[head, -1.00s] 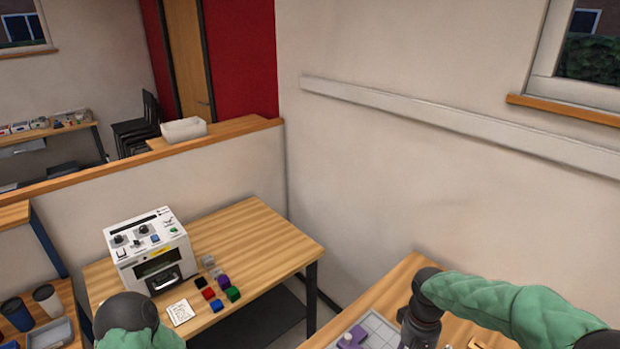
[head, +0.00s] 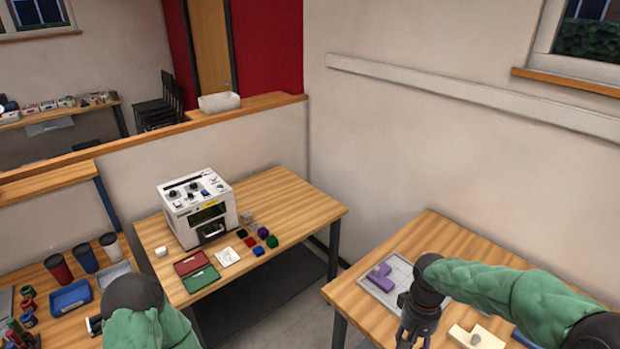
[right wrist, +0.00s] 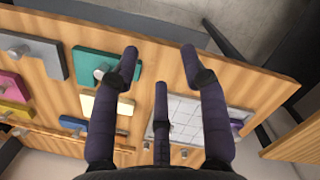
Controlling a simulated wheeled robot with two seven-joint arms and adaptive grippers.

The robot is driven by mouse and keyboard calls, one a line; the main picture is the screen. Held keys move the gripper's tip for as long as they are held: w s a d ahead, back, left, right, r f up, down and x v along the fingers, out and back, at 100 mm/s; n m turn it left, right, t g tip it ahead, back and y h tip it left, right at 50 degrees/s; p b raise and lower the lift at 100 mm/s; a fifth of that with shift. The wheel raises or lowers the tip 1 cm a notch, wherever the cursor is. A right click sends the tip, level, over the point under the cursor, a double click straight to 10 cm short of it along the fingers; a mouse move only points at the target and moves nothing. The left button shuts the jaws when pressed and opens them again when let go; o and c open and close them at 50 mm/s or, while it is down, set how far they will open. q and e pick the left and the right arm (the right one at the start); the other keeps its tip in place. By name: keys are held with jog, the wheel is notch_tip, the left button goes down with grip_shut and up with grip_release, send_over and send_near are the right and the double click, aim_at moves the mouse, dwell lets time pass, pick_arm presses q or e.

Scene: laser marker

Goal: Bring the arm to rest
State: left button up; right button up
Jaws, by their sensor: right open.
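My right arm, in a green sleeve, reaches in from the right in the head view. Its gripper (head: 414,332) hangs down over the front edge of the right table (head: 345,297). In the right wrist view the right gripper's fingers (right wrist: 158,68) are spread apart with nothing between them, above the table top. My left arm shows at the bottom left of the head view as a green sleeve and a dark joint.
A white marking machine (head: 200,207) stands on the middle table with small coloured blocks (head: 262,233), a red tray (head: 191,263) and a green tray (head: 201,279). A purple piece (head: 381,272) lies on a grey gridded plate (head: 400,262). Cups stand at left.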

jog(key=s+a+f+y+b, duration=0.1)
jog(key=a+f, duration=0.3)
jog(key=f, duration=0.4)
jog(key=s+a+f+y, duration=0.1)
jog(key=a+f+y, duration=0.1)
jog(key=a+f, duration=0.5)
pick_arm(q)
jog(key=f, duration=0.1)
jog(key=f+b, duration=0.1)
jog(key=shift+w+d+f+b, duration=0.15)
jog(key=shift+w+f+b, duration=0.15)
jog(key=shift+f, duration=0.1)
pick_arm(e)
jog(key=s+a+f+m+t, duration=0.1)
jog(key=s+a+f, duration=0.2)
jog(key=s+f, duration=0.7)
notch_tip(320, 180, down, 4)
jog(key=shift+s+a+f+t+y, duration=0.15)
jog(key=shift+s+f+t+y, duration=0.05)
jog(key=shift+t+y, duration=0.2)
